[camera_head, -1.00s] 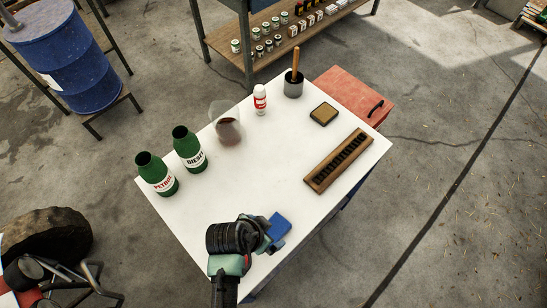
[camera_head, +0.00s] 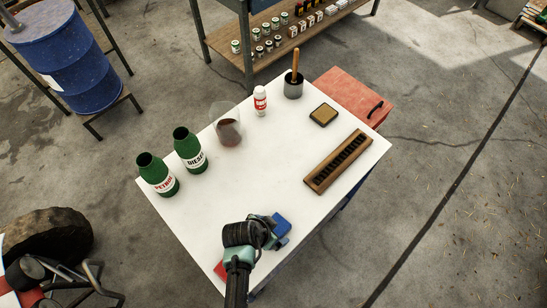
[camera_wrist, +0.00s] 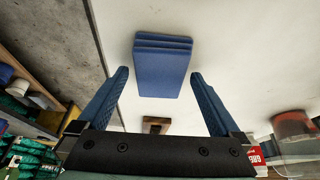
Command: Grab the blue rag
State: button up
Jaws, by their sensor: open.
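The blue rag (camera_head: 281,223) is a folded stack lying near the front edge of the white table (camera_head: 270,165). My gripper (camera_head: 273,236) is right beside it, and my wrist hides part of the area around it. In the wrist view the blue rag (camera_wrist: 163,65) lies ahead of my open gripper (camera_wrist: 160,82), roughly centred between the two blue fingers. Nothing is held between the fingers. I cannot tell whether a finger touches the rag.
The table's middle is clear.

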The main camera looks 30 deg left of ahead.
jog(key=shift+f, duration=0.25)
dwell(0.3)
jog(key=c, duration=1.2)
jog(key=shift+r, duration=0.1)
jog(key=shift+c, duration=0.2)
